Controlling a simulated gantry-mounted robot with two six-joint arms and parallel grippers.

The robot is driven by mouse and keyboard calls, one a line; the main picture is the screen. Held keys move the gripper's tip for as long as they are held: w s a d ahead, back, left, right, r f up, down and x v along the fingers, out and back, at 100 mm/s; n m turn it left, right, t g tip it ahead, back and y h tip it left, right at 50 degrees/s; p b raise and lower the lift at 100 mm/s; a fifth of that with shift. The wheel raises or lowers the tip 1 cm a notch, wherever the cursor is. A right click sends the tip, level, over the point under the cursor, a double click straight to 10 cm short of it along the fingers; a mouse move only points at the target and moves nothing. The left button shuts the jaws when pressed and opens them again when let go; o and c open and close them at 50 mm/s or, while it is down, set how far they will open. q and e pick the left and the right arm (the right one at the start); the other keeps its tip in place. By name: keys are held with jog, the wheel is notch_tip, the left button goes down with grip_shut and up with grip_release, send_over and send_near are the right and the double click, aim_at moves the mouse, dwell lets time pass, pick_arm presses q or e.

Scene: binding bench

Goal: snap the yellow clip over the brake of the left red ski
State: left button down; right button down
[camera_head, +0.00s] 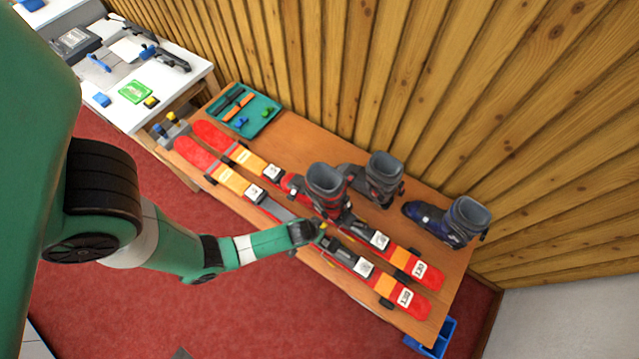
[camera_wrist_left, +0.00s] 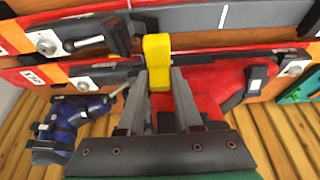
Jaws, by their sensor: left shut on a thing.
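Two red skis lie side by side on the wooden bench. The nearer one, which I take as the left ski (camera_head: 189,152), runs along the bench's near side; it shows along the top of the left wrist view. My left gripper (camera_head: 319,230) is over this ski near its dark heel binding (camera_head: 344,247). In the left wrist view my left gripper (camera_wrist_left: 163,85) is shut on the yellow clip (camera_wrist_left: 157,49). The clip's upper end lies just beside a dark binding part (camera_wrist_left: 117,35); I cannot tell whether they touch. The brake is not clearly visible. My right gripper is not in view.
A red boot (camera_head: 327,186) stands by the farther ski, close to my left gripper. A teal tray (camera_head: 266,122) sits at the bench's far left end. A blue bin (camera_head: 440,336) is below the right end.

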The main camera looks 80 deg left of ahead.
pick_arm(q)
jog(key=shift+f+b, duration=3.25)
jog(key=shift+f, duration=0.25)
jog(key=c, duration=1.1)
grip_release()
grip_shut()
jog(key=shift+r, duration=0.1)
jog(key=shift+f+b, duration=0.35)
jog(key=shift+f, duration=0.15)
